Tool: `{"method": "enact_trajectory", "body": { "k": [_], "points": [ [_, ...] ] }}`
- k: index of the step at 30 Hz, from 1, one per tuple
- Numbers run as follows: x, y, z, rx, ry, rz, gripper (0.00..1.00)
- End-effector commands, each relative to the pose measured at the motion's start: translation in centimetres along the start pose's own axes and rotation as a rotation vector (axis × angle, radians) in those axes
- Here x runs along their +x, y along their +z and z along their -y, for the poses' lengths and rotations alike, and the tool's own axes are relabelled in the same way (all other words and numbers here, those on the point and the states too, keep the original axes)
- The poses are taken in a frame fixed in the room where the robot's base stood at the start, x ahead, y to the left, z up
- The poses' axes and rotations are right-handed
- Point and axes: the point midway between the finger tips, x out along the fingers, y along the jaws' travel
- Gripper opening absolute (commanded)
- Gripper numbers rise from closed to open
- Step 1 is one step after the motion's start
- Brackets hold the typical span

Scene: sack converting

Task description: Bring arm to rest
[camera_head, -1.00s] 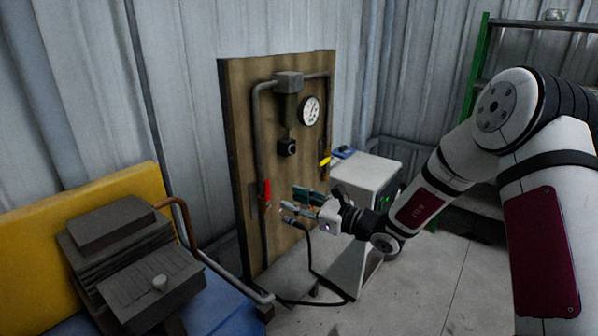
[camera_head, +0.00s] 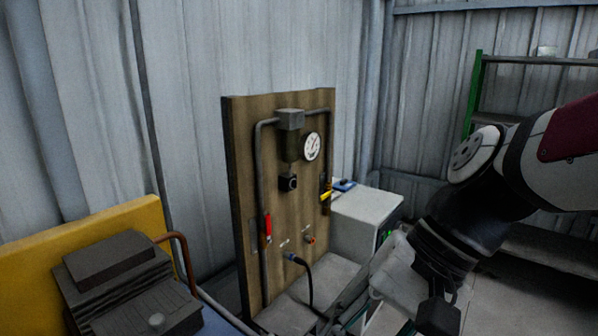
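My arm (camera_head: 470,215) is folded in at the right of the head view, well in front of the panel. My gripper (camera_head: 352,308) shows at the bottom centre, pointing down and left, with grey and greenish finger parts. It is partly cut off by the frame's lower edge and partly hidden by my own wrist. I cannot tell whether it is open or shut, and I see nothing clearly held in it. The wooden panel (camera_head: 258,190) stands upright behind it, to the left.
The panel carries a gauge (camera_head: 312,146), a red-handled valve (camera_head: 267,228), a yellow handle (camera_head: 326,196) and a plugged-in dark hose (camera_head: 309,281). A white cabinet (camera_head: 365,212) stands right of the panel. A yellow board (camera_head: 100,232) and a grey block (camera_head: 115,262) are at left.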

Motion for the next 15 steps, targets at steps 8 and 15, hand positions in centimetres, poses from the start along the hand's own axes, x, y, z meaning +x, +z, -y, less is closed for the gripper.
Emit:
{"method": "enact_trajectory", "body": {
  "k": [8, 15],
  "points": [
    [-2.8, 3.9, -8.0, -0.201, 0.283, -0.165, 0.35],
    [-4.6, 5.3, -12.5, -0.292, 0.442, -0.258, 0.35]
  ]
}}
